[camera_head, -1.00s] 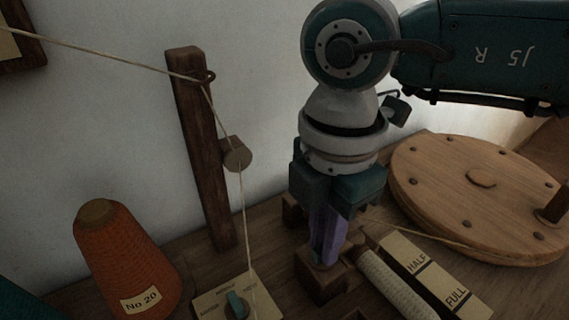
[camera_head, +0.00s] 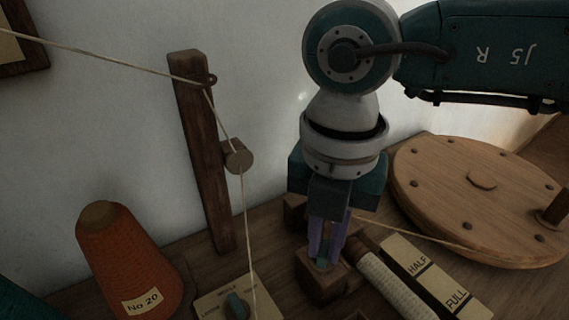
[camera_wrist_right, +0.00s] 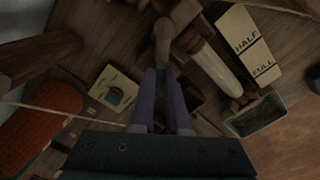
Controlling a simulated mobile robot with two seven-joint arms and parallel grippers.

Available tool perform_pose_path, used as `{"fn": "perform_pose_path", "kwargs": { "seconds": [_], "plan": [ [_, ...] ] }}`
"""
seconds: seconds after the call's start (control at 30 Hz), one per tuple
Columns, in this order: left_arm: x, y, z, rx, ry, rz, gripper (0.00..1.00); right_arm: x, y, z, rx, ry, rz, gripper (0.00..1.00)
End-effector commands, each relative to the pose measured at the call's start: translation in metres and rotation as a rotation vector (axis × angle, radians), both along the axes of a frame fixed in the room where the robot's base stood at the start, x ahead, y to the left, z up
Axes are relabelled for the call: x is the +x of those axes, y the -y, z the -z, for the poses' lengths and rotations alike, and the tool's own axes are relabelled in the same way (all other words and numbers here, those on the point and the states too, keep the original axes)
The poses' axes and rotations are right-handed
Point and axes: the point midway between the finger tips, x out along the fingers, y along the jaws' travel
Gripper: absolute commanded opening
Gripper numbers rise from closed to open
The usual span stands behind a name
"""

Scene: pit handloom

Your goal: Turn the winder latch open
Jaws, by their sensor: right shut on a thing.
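My right gripper (camera_head: 328,252) points down over a small wooden block (camera_head: 324,283) beside the bobbin. Its purple fingers are shut on a small teal piece (camera_head: 323,263) on top of the block, which I take to be the winder latch. In the right wrist view the two fingers (camera_wrist_right: 163,82) close around this teal piece, and the fingers hide much of it. The bobbin (camera_head: 388,283), wound with pale thread, lies just right of the block. My left gripper is not in view.
A teal knob (camera_head: 236,304) sits on a labelled plate left of the block. An orange cone (camera_head: 128,262) stands further left. A wooden post (camera_head: 203,160) guides a thread. A HALF/FULL gauge (camera_head: 433,271) and a large wooden disc (camera_head: 480,190) lie to the right.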

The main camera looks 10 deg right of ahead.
Motion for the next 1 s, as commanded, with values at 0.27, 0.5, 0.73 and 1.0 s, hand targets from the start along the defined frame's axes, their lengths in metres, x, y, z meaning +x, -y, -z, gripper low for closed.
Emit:
{"fn": "perform_pose_path", "kwargs": {
  "seconds": [0.27,0.5,0.73,1.0],
  "plan": [
    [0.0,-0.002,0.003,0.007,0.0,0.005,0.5,0.0,0.0,0.0,0.0,0.001,-0.263,0.0],
    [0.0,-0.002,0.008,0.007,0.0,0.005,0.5,0.0,0.0,0.001,0.001,0.002,-0.49,0.0],
    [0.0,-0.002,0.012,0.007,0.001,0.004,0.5,0.001,0.0,0.001,0.0,0.002,-0.686,0.0],
    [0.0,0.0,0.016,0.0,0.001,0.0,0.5,0.0,0.0,0.0,0.001,0.001,-0.846,0.0]
  ]
}}
